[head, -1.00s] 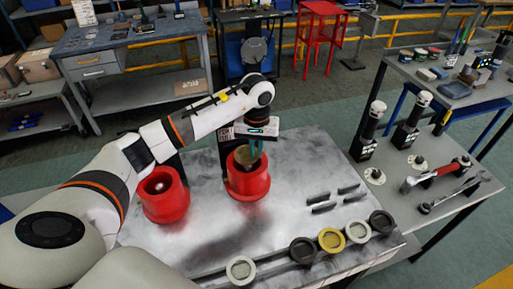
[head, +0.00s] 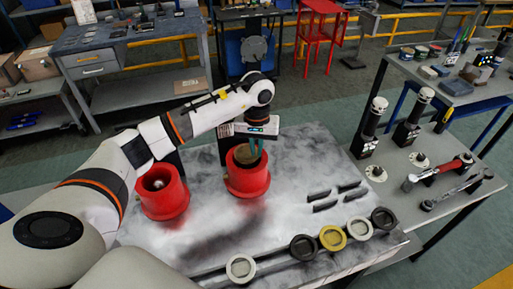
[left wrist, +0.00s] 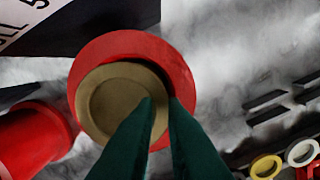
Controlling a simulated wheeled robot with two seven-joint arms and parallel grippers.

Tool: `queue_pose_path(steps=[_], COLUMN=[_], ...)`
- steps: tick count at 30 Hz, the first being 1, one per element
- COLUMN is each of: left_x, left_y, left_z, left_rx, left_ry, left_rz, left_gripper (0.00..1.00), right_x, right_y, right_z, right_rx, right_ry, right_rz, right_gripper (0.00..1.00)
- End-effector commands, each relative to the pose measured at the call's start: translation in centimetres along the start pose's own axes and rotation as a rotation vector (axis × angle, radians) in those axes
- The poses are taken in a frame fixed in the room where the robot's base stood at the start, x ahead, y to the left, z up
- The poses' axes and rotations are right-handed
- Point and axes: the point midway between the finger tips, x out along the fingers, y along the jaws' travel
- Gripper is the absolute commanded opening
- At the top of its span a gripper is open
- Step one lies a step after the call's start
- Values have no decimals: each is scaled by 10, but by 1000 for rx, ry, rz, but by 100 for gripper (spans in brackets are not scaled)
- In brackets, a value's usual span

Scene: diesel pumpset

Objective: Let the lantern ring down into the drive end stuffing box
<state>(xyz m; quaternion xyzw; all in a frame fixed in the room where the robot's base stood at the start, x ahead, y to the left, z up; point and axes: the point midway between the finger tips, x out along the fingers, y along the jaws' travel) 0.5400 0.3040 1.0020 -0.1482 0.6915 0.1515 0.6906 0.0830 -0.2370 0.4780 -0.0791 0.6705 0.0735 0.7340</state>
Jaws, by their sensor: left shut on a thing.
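The brass-coloured lantern ring (left wrist: 103,108) is at the mouth of a red stuffing box (left wrist: 92,53) in the left wrist view. In the head view the ring (head: 243,157) shows at the top of the right-hand red box (head: 248,184). My left gripper (head: 253,149) points down over it, its green fingers (left wrist: 161,100) shut on the ring's right wall, one inside and one outside. My right gripper is out of view.
A second red box (head: 162,198) stands to the left. Several round parts, including a yellow ring (head: 332,238), line the front edge. Dark bars (head: 325,207) lie to the right. A side table holds a red-handled hammer (head: 440,170) and two upright dark cylinders.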

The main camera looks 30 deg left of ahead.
Motion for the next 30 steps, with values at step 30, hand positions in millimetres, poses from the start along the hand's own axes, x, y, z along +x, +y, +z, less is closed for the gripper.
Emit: queue_pose_path(steps=[30], left_x=[-46], left_y=[0], left_z=[2], left_rx=[-1], left_ry=[-7], left_rz=[-3], left_gripper=[36], right_x=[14], right_y=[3], right_z=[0], right_rx=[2], right_ry=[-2], right_rz=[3], right_gripper=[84])
